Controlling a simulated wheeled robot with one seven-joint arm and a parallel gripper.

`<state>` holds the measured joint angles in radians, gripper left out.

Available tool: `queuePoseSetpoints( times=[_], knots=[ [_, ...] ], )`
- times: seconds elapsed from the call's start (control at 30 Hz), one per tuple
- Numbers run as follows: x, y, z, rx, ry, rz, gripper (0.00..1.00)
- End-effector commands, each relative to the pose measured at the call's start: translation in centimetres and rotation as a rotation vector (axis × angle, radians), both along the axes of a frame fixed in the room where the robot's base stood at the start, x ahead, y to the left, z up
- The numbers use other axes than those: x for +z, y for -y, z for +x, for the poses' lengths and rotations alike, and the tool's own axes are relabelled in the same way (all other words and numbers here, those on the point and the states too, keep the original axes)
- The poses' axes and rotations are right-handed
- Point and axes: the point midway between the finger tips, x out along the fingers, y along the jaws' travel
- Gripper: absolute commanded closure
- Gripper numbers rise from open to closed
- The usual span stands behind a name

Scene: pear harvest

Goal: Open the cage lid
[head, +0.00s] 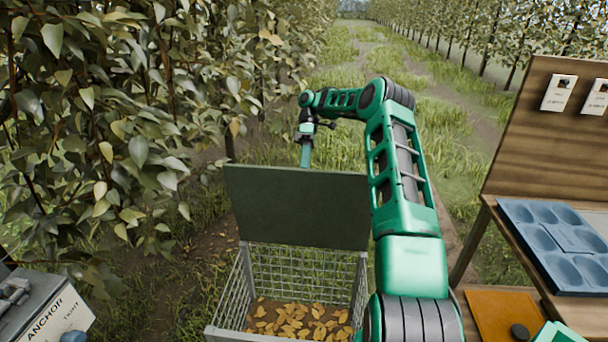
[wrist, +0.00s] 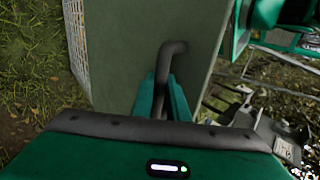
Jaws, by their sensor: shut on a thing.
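The cage (head: 228,300) is a grey wire crate with yellow-brown leaves on its floor. Its dark green lid (head: 298,208) stands raised, close to upright at the back edge, so the inside of the cage shows. My gripper (head: 306,152) is behind the top edge of the lid, its tips partly hidden by it. In the wrist view, my gripper (wrist: 162,98) is shut on the dark bent lid handle (wrist: 170,52) on the lid's face. The cage's wire side (wrist: 76,35) shows at the upper left there.
Leafy branches (head: 130,130) fill the left side. A grey box marked ANCHOR (head: 45,318) is at the lower left. On the right are a wooden board (head: 555,130) with white tags and a blue tray (head: 545,225) with round hollows. Grass lies open behind the cage.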

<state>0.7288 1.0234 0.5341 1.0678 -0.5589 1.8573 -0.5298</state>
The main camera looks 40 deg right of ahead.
Motion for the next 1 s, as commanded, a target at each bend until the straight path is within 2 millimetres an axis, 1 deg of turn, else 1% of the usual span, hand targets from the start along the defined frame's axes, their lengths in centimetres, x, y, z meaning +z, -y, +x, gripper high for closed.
queuePoseSetpoints(
  times=[0.03,0.07,0.1,0.17,0.63,0.73,0.87,1.0],
  knots=[
    [-0.5,-0.1,-0.1,0.000,-0.007,0.004,1.00],
    [-0.5,-0.1,-0.1,0.001,-0.007,0.004,1.00],
    [-0.5,-0.1,-0.1,0.001,-0.007,0.004,0.81],
    [-0.5,-0.2,-0.1,0.002,-0.007,0.005,0.67],
    [0.0,-0.2,0.0,0.004,-0.001,0.002,0.67],
    [0.4,-0.2,0.0,0.003,-0.001,0.000,0.67],
    [1.8,-0.2,0.1,0.004,0.000,0.002,0.67],
    [4.2,-0.3,0.1,0.005,0.000,0.001,0.67]
  ],
)
